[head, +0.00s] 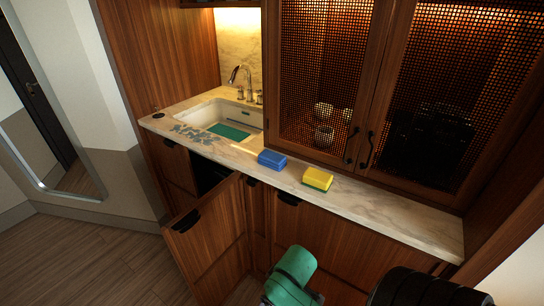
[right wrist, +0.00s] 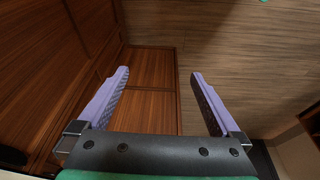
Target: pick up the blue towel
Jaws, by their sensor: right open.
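A small blue block-shaped item (head: 272,160), which could be the folded blue towel, lies on the marble counter (head: 375,205) between the sink and a yellow sponge (head: 318,178). A flat grey-blue patterned patch (head: 195,133) lies at the sink's front edge; I cannot tell whether it is cloth. My right gripper (right wrist: 160,73) is open with nothing between its purple fingers. In its wrist view it faces wooden panels and floor, and no blue item shows there. My left gripper is not in view.
The sink (head: 186,116) has something flat and green (head: 230,132) in it. A cabinet door (head: 207,240) below stands open into the room. Mesh-fronted cabinets (head: 325,75) rise behind the counter. The counter right of the sponge is clear.

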